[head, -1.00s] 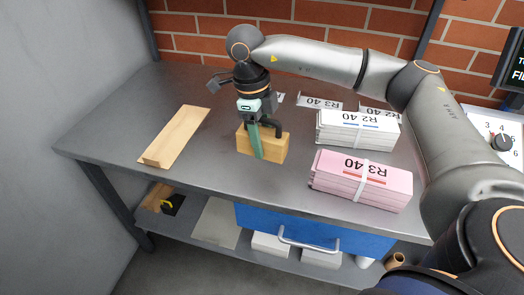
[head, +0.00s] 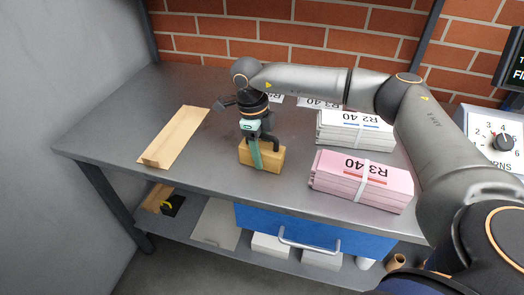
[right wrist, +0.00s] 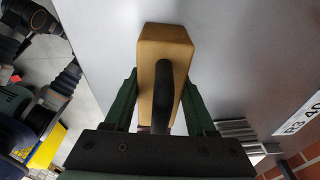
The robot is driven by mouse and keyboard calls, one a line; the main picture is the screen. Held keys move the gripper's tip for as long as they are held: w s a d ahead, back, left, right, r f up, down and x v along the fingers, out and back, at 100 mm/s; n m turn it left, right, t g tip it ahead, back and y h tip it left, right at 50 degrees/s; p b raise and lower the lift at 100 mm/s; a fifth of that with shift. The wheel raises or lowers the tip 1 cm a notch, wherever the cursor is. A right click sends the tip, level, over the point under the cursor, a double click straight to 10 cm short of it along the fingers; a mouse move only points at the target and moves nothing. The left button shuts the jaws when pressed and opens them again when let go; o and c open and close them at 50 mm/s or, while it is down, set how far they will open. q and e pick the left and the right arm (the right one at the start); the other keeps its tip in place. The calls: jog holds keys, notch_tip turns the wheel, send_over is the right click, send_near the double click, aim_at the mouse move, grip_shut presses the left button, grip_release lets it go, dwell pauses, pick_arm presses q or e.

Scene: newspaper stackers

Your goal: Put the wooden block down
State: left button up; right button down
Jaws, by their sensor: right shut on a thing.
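The wooden block (head: 272,158) is a tan block with a dark handle, near the middle of the grey table (head: 205,165). My right gripper (head: 257,158) is shut on it from above, with a green finger across its near face. In the right wrist view the block (right wrist: 150,45) sits upright between the two green fingers, and the dark handle crosses it. Its underside is at or very near the tabletop; I cannot tell whether it touches. My left gripper is not in view.
A wooden board (head: 175,135) with a raised near end lies to the left. Strapped stacks, white (head: 355,131) and pink (head: 362,180), stand to the right. A blue drawer (head: 320,230) is under the table. The tabletop between board and block is clear.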

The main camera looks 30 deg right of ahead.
jog(key=shift+c, duration=1.1)
grip_release()
jog(key=shift+r, duration=0.2)
jog(key=r, duration=0.3)
jog(key=w+r, duration=0.1)
jog(key=r, duration=0.3)
jog(key=a+r+p, duration=0.1)
jog(key=r, duration=0.3)
jog(key=shift+w, duration=0.2)
jog(key=shift+r, duration=0.4)
